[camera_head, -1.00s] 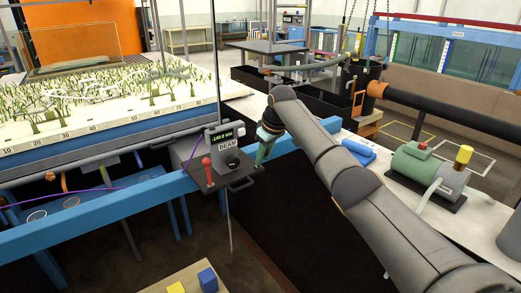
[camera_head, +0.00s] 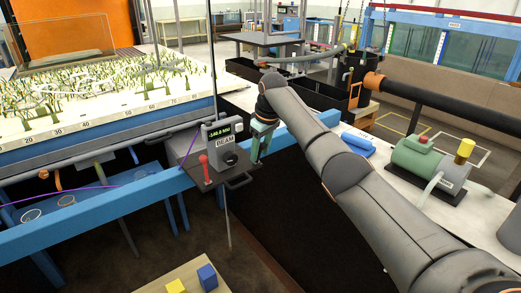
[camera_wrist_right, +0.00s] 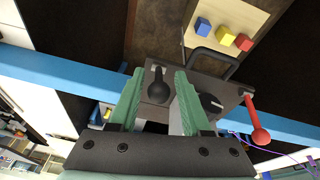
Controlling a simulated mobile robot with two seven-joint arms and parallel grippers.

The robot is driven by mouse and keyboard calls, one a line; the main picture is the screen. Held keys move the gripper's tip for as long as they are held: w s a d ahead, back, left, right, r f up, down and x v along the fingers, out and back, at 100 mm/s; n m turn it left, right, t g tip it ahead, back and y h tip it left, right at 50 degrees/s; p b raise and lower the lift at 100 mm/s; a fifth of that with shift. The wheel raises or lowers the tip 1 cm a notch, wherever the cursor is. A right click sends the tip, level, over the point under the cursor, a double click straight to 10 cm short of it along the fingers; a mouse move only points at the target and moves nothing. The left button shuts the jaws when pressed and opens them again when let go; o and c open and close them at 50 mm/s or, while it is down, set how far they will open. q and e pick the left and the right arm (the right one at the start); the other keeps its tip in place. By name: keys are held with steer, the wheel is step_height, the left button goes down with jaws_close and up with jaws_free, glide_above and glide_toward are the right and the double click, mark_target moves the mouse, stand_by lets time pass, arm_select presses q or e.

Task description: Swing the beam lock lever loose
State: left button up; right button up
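A grey box labelled BEAM (camera_head: 212,141) with a lit display stands on a dark plate (camera_head: 208,179) on the blue beam. I cannot tell which lever is the beam lock. The right gripper is open, beside the box's right side in the head view (camera_head: 260,143). Finger contact is unclear. My left gripper is out of view.
The blue beam (camera_head: 100,208) runs across the front. A black handle (camera_wrist_right: 215,61) loops from the plate's edge. A wooden board with coloured cubes (camera_head: 180,277) lies below. A white bench with a green motor (camera_head: 415,157) is at right.

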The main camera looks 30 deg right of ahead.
steer(key=shift+o, duration=0.6)
steer(key=shift+d+r, duration=0.1)
steer(key=b+v, duration=0.1)
steer(key=v, duration=1.1)
steer(key=shift+r, duration=0.2)
steer(key=shift+s+f, duration=0.1)
steer(key=shift+s, duration=0.05)
